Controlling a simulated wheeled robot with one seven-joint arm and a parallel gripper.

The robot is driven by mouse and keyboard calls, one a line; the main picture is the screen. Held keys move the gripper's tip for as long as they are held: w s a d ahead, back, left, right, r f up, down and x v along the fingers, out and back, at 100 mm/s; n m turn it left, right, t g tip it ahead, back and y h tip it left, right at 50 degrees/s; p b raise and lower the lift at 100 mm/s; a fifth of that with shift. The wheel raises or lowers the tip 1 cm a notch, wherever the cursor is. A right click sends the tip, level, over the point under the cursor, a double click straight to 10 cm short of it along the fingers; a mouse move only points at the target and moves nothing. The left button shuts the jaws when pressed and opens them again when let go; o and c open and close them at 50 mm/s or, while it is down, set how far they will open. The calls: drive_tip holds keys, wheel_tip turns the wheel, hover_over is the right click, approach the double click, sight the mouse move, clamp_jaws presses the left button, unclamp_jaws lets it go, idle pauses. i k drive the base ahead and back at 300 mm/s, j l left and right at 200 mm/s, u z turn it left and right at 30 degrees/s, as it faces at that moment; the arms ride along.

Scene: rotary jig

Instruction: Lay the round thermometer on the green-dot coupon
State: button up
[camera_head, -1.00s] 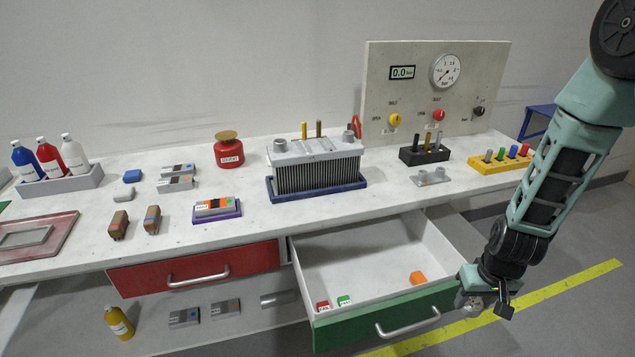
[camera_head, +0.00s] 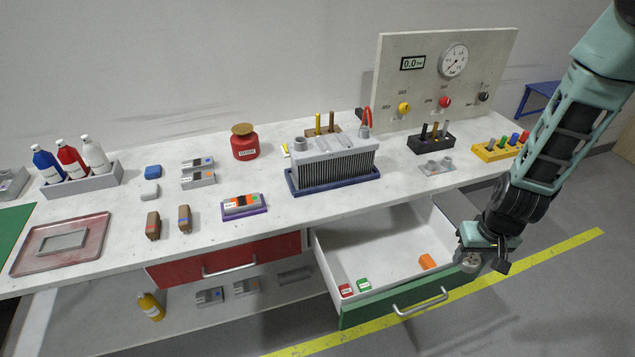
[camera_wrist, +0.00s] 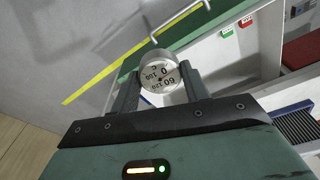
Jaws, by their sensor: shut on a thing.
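The round thermometer (camera_wrist: 160,72), a small silver disc with a white dial marked 0, 60 and 120, is between the fingers of my gripper (camera_wrist: 158,88) in the wrist view. My gripper (camera_head: 472,260) is shut on it, dial towards the wrist camera, near the right front corner of the open drawer in the head view. Flat grey coupon-like blocks lie on the bench, one behind (camera_head: 197,163) and one in front (camera_head: 198,179). More grey blocks (camera_head: 210,296) lie on the lower shelf. Their dots are too small for me to tell which is green.
The open green-fronted drawer (camera_head: 400,307) holds red, green and orange blocks. A finned block on a blue tray (camera_head: 310,188), a red canister (camera_head: 245,148) and a purple-based device (camera_head: 243,206) stand on the bench. A red tray (camera_head: 25,262) is at left. The bench front-middle has free room.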

sight(242, 201)
drive_tip(key=j+z, duration=0.25)
drive_tip(key=j, duration=1.1)
